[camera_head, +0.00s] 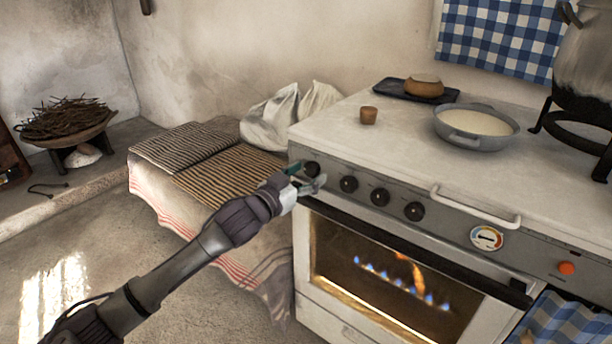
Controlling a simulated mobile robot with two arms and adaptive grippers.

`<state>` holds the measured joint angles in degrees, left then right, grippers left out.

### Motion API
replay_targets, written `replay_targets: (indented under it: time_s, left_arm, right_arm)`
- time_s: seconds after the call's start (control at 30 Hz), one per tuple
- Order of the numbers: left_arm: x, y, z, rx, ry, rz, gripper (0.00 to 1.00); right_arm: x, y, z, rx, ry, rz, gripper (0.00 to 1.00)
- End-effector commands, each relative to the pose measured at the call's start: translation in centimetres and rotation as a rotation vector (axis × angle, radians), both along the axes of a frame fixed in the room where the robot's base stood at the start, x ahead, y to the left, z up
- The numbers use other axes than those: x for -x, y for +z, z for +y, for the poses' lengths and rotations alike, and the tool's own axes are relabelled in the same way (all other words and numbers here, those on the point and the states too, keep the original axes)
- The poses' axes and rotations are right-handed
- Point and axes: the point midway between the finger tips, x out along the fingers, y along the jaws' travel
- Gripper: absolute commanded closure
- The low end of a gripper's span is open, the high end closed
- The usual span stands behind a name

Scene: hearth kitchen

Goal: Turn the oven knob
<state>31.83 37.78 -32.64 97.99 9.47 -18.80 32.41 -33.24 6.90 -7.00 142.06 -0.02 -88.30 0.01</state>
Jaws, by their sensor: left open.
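The white oven (318,311) stands at the right with a grey control panel along its front top edge. Black round knobs sit in a row on the panel: a leftmost knob (312,169), a second knob (348,184), a third knob (380,197) and a fourth knob (414,211). My left gripper (312,181) is open at the leftmost knob, its fingers around or just in front of it; I cannot tell whether they touch. The fingers partly hide that knob and the panel's left end. Blue flames burn behind the oven window (390,280). My right gripper is out of view.
A towel rail (474,211), a dial gauge (486,238) and an orange button (566,268) are further right on the front. A grey pan (476,140) and a small cup (368,116) stand on top. A cloth-covered bench (172,190) adjoins the oven's left side.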

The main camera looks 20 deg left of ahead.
Motion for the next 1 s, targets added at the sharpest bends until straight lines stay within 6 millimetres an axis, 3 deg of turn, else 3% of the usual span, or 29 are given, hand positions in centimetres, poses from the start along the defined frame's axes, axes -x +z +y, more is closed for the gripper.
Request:
replay_targets:
  time_s: [0.17, 0.53, 1.0]
  left_arm:
    - [0.0, 0.0, 0.0, 0.000, 0.000, 0.000, 0.35]
    - [0.0, 0.0, 0.0, 0.000, 0.000, 0.000, 0.95]
    - [0.0, 0.3, 0.0, -0.100, -0.001, -0.036, 0.95]
  right_arm:
    - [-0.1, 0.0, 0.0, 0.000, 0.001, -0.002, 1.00]
    - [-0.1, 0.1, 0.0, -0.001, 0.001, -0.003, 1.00]
    - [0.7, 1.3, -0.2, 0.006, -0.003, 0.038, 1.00]
